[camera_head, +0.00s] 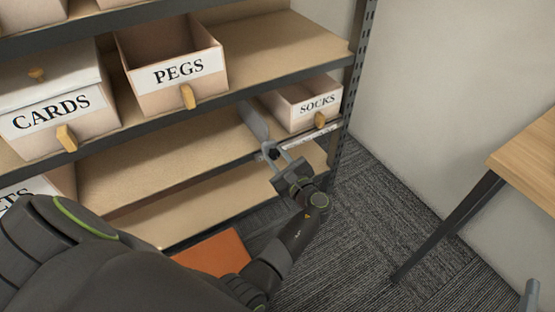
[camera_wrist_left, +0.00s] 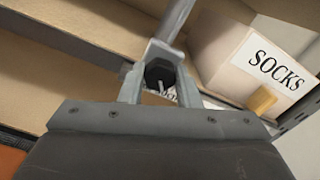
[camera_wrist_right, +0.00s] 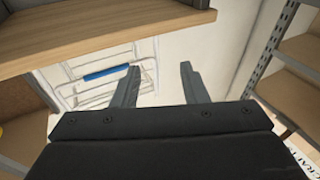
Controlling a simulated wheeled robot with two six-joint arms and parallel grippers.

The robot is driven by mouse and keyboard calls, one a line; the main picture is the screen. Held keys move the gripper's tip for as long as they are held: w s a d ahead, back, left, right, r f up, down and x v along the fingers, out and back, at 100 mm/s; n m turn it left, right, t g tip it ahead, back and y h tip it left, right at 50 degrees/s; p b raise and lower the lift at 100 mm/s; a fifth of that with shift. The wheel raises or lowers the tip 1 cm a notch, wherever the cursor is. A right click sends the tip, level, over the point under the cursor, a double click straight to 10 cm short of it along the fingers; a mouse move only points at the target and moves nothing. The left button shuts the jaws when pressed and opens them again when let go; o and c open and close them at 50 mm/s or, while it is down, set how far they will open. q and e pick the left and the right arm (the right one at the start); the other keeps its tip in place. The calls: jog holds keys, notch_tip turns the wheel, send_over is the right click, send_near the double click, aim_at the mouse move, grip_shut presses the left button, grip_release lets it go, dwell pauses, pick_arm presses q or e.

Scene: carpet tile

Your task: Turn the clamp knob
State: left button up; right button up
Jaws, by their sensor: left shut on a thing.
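The clamp knob is a small dark knob (camera_head: 272,154) at the front edge of the shelf, left of the SOCKS box. It also shows in the left wrist view (camera_wrist_left: 160,72), below a grey upright plate (camera_wrist_left: 174,22). My left gripper (camera_head: 279,157) has its fingers on both sides of the knob and is shut on it. In the left wrist view the fingers (camera_wrist_left: 158,82) flank the dark knob. My right gripper (camera_wrist_right: 160,82) shows only in the right wrist view, with its two fingers apart and nothing between them.
The SOCKS box (camera_head: 300,113) stands right beside the left gripper. PEGS (camera_head: 165,86) and CARDS (camera_head: 35,95) boxes stand on the shelf above. A table (camera_head: 530,158) is at right, with carpet between. In the right wrist view a blue-barred frame (camera_wrist_right: 107,74) stands by the wall.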

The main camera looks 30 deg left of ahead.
pick_arm(q)
jog(key=shift+n, duration=0.4)
pick_arm(e)
jog(key=shift+s+a+r+t, duration=0.15)
jog(key=shift+r+t, duration=0.65)
jog(key=shift+r, duration=0.5)
pick_arm(q)
jog(key=o, duration=1)
